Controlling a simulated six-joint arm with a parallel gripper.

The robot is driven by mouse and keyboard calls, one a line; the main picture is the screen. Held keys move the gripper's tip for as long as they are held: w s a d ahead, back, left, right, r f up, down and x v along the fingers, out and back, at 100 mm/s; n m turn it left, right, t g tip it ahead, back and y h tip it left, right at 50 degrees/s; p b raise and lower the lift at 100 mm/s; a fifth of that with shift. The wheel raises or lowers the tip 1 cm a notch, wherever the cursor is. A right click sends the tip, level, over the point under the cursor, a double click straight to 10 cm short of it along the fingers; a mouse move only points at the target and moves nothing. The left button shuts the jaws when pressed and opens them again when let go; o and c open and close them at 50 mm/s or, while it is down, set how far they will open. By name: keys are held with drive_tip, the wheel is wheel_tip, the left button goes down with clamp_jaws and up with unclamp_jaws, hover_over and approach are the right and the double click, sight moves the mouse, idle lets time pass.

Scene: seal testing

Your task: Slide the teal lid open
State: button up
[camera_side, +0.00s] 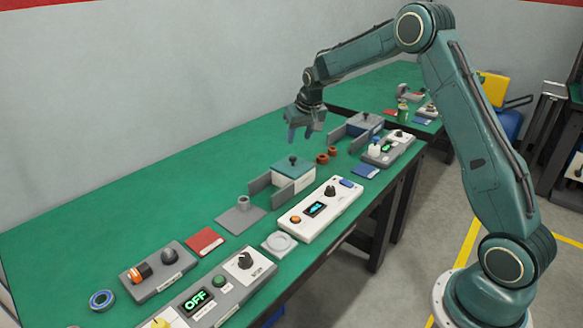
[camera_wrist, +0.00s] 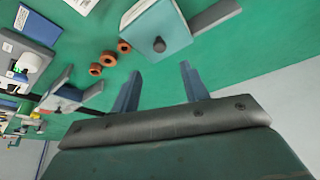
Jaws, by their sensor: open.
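The teal lid (camera_side: 293,170) lies flat on a white box and carries a dark round knob (camera_side: 293,160). A grey rail stands beside the box. In the wrist view the lid (camera_wrist: 165,27) is at the top centre, with its knob (camera_wrist: 159,44) beyond the gap between my fingers. My gripper (camera_side: 305,136) is open and empty, fingers pointing down, above the table near the lid. The wrist view shows its two blue-grey fingers (camera_wrist: 160,70) spread apart. It is not touching the lid or knob.
Brown rings (camera_side: 328,155) lie between the teal-lidded box and a second box with a blue-grey lid (camera_side: 363,122) farther back. A white control panel (camera_side: 318,214) stands in front of the teal-lidded box. A grey post on a plate (camera_side: 242,211) is to its left. Green table behind is clear.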

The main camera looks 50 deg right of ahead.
sight(293, 157)
drive_tip(key=x, duration=0.9)
drive_tip(key=shift+w+f, duration=0.1)
drive_tip(key=shift+f, duration=0.1)
clamp_jaws()
